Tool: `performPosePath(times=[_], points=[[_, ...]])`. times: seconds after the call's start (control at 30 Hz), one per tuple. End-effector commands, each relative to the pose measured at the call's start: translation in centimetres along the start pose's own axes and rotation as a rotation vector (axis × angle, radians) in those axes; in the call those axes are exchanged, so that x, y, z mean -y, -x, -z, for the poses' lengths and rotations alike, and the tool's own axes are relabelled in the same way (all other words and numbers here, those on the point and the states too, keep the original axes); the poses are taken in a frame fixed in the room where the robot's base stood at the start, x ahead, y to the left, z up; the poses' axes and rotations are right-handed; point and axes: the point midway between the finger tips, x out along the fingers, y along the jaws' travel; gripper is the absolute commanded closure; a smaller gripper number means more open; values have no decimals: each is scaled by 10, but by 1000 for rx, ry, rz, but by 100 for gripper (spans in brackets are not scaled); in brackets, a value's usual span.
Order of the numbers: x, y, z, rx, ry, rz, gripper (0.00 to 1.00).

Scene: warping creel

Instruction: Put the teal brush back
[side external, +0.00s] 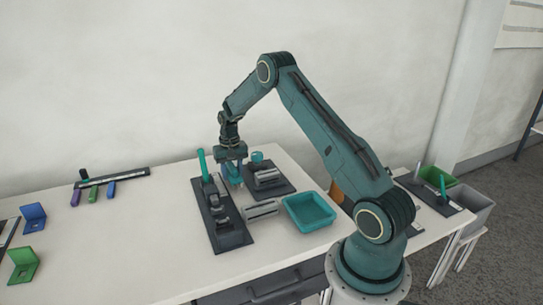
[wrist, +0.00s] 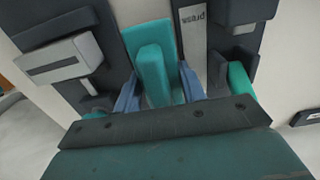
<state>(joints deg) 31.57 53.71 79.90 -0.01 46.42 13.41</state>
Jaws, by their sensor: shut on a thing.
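The teal brush (wrist: 153,72) is between the two blue fingers of my gripper (wrist: 158,92) in the wrist view. It shows as a teal block with a raised rib, and its lower end is hidden. In the side view my gripper (side external: 234,180) points down between two dark boards, with a little teal showing at its fingers. I cannot tell whether the brush touches anything below.
A teal tray (side external: 309,212) and a grey block (side external: 261,209) lie in front of my gripper. The right dark board (side external: 284,187) holds a grey block and a small teal cup (side external: 257,157). A rack with coloured pieces (side external: 112,177) stands at left. The table between is clear.

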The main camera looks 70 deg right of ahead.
Motion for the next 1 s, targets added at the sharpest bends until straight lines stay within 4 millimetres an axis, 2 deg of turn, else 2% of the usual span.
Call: performPosePath(times=[0.17, 0.6, 0.63, 0.73, 1.0], points=[[0, -15, 0, 0, 0, 0, 81], [0, -19, 0, 0, 0, 0, 81], [0, -19, 0, 0, 0, 0, 55], [0, -19, 0, 0, 0, 0, 38], [0, -18, 0, 0, 0, 0, 38]])
